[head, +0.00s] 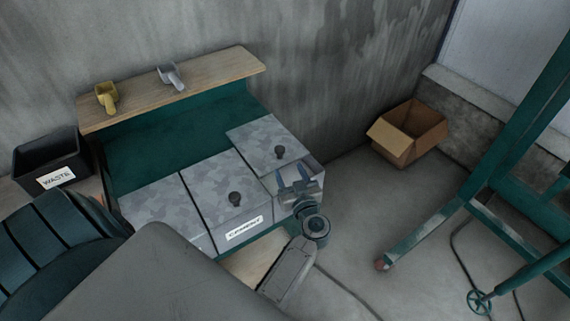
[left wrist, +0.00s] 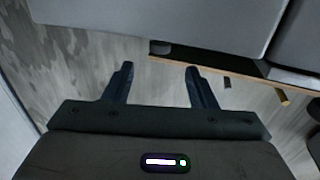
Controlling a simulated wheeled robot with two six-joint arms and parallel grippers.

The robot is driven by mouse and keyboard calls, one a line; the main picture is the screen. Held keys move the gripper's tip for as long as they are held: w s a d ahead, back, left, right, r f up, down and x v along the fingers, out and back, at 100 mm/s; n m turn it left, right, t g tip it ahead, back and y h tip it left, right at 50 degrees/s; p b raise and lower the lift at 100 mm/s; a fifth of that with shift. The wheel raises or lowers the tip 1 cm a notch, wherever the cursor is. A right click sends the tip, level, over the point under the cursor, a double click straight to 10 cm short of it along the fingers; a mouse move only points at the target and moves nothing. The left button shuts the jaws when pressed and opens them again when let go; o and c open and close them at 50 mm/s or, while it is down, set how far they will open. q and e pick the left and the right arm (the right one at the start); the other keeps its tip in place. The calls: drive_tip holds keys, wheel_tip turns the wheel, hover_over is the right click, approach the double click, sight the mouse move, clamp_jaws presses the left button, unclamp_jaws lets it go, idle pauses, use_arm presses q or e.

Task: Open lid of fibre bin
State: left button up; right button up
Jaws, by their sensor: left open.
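Three bins with mottled grey metal lids stand in a row in the head view. No fibre label is readable. My left gripper (head: 296,183) is open and empty at the front edge of the right bin, below the knob and apart from it. In the left wrist view its two dark fingers (left wrist: 159,80) are spread with nothing between them. A smooth grey panel (left wrist: 160,18) lies beyond them.
The middle lid (head: 215,180) has a knob and its bin has a white label. A wooden shelf (head: 215,75) above holds a yellow scoop (head: 107,97) and a grey scoop (head: 171,75). A waste bin (head: 50,157) is left; a cardboard box (head: 405,135) and green frame (head: 440,225) are right.

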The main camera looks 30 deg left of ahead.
use_arm(q)
drive_tip(key=shift+v, duration=1.05)
use_arm(e)
drive_tip(key=shift+f, duration=0.25)
drive_tip(key=shift+d, duration=0.1)
